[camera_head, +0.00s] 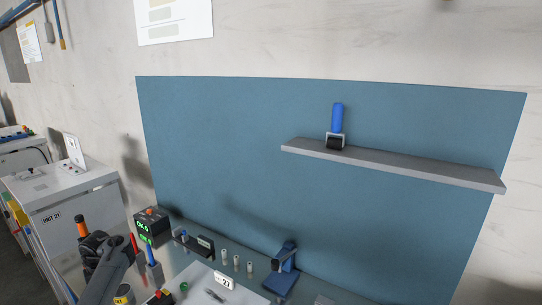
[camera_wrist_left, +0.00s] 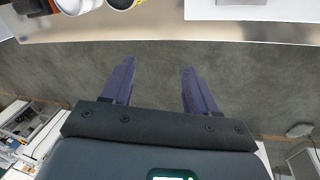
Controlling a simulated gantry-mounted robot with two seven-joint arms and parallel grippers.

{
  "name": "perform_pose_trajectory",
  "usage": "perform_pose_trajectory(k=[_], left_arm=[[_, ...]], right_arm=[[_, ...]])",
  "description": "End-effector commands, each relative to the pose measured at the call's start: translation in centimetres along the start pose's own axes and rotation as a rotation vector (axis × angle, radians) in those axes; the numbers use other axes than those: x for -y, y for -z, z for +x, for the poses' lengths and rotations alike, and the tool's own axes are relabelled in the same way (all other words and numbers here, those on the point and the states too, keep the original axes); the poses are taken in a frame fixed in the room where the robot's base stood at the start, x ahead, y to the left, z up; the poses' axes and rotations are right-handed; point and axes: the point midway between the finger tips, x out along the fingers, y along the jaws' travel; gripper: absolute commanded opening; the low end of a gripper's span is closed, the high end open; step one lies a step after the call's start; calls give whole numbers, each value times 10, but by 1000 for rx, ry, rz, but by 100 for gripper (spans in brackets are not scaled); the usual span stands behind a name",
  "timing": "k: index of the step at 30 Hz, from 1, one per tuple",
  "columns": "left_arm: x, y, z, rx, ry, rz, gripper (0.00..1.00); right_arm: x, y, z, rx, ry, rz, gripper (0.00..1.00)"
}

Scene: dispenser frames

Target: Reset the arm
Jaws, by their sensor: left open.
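In the left wrist view my left gripper (camera_wrist_left: 158,64) shows two purple-blue fingers spread wide apart. Nothing is between them. They hang over bare grey floor, short of a bench edge (camera_wrist_left: 165,30) at the top of the view. I cannot make out the left gripper in the head view. My right gripper is in neither view.
In the head view a blue-handled tool (camera_head: 337,118) stands on a grey shelf (camera_head: 400,165) against a blue panel (camera_head: 215,140). Below are a black box with green digits (camera_head: 152,226), a blue stand (camera_head: 282,278) and small cylinders (camera_head: 237,262). A white cabinet (camera_head: 75,200) stands left.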

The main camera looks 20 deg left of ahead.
Motion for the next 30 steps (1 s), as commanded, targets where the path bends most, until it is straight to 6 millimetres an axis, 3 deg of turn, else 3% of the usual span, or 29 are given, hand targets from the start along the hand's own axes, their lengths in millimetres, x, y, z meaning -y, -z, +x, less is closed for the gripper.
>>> perform_pose_trajectory(k=[7,11,13,17,21,24,27,30], left_arm=[[-8,3,5,-121,-201,502,58],[16,-12,4,-209,-291,895,58],[40,-24,4,-255,-326,1117,58],[104,-42,8,-330,-366,1544,58],[199,-51,13,-381,-385,2014,58],[272,-46,11,-392,-396,2332,58],[332,-34,6,-385,-407,2580,58],[380,-21,-2,-368,-423,2770,58]], right_arm=[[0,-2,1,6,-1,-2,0],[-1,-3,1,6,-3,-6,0],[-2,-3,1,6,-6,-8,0],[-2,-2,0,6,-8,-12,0],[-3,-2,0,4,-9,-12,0],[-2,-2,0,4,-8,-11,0],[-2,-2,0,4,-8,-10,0],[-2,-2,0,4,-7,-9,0]])
